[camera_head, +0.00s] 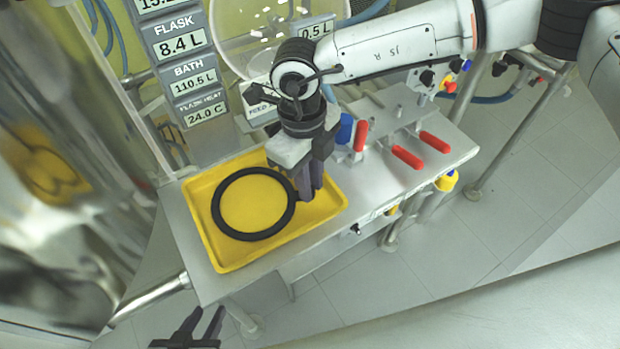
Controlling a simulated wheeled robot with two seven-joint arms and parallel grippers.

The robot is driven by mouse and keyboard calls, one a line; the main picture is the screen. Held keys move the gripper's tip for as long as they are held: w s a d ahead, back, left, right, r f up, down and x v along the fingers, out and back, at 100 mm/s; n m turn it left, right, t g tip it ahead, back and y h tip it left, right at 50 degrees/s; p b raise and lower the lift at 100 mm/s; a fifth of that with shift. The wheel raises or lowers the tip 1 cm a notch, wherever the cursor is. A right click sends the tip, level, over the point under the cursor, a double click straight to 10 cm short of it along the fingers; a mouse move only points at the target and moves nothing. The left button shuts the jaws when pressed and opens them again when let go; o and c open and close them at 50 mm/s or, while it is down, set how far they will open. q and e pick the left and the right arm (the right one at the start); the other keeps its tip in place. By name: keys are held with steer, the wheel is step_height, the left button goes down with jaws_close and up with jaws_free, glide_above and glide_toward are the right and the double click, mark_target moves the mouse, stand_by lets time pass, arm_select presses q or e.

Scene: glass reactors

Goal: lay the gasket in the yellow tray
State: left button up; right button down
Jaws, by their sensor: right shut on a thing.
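The gasket is a black ring (250,236). It lies over the floor of the yellow tray (222,254), within its rim as seen from above. I cannot tell whether it rests on the tray floor or is slightly above it. My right gripper (309,191) points down over the right part of the tray, shut on the gasket's right edge; its fingers hide that part of the ring. My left gripper (204,320) is at the bottom edge of the view, in front of the bench, with its fingers apart and empty.
The tray sits on the left end of a metal bench (206,284). Red-handled valves (407,157) stand on the bench right of the tray. Display panels (182,45) and a glass vessel (262,30) are behind. A blurred shiny vessel (60,200) fills the left.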

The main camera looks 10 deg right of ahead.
steer(key=c, duration=1.9)
jaws_free()
steer(key=r, duration=0.8)
steer(key=r+b, duration=0.1)
steer(key=r, duration=0.3)
steer(key=shift+w+a, duration=0.35)
steer(key=shift+w, duration=0.05)
